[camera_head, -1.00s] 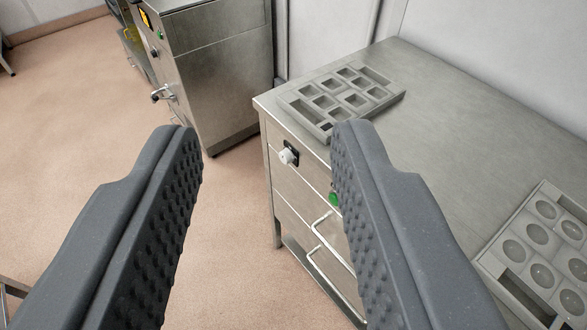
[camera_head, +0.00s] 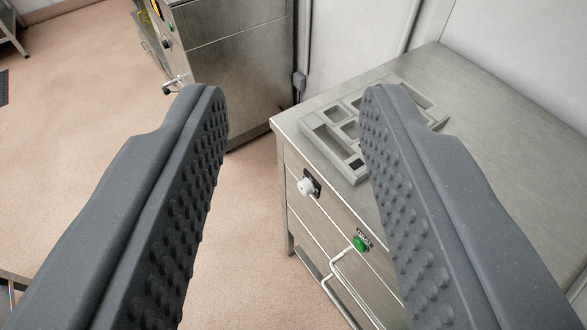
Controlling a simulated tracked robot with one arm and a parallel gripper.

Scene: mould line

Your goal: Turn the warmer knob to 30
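A white knob (camera_head: 306,187) on a black plate sits on the front of a steel cabinet (camera_head: 296,223), near its upper left corner. The knob shows between my two fingers, beyond their tips and nearer the right one. Its scale and pointer are too small to read. My gripper (camera_head: 290,95) is open and empty, its dark grey studded fingers wide apart and not touching the knob.
A green button (camera_head: 359,243) and a bent metal handle (camera_head: 343,270) are on the cabinet front. A grey mould tray (camera_head: 330,146) lies on top, partly behind my right finger. Another steel machine (camera_head: 245,60) with a lever handle (camera_head: 175,84) stands behind left. The floor at left is mostly clear.

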